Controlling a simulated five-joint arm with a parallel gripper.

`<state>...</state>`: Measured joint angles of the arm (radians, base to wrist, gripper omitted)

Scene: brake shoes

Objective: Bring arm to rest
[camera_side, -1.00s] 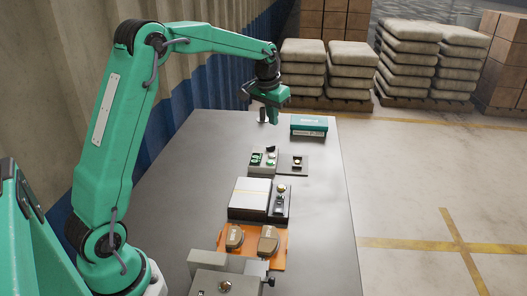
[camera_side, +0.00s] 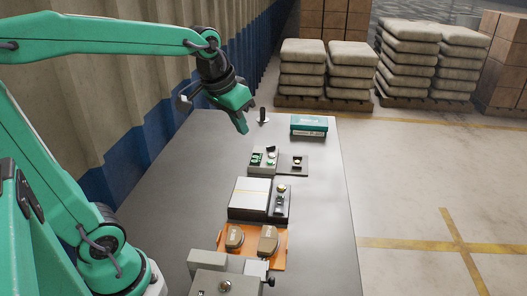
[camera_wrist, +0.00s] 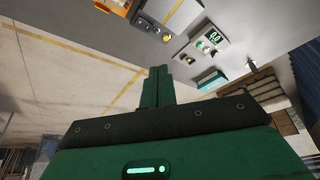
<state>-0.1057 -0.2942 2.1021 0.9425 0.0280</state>
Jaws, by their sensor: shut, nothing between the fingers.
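My gripper (camera_side: 243,127) hangs over the far left part of the grey table, above its surface and tilted. In the wrist view its two green fingers (camera_wrist: 157,72) are together with nothing between them. Two brown brake shoes (camera_side: 268,240) lie on an orange mat (camera_side: 280,262) near the front of the table, well away from my gripper. My gripper is nearest a small dark upright handle (camera_side: 262,114) at the far end, and appears apart from it.
A grey fixture (camera_side: 226,284) is at the front. A corrugated wall is at left. The table's left side is clear.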

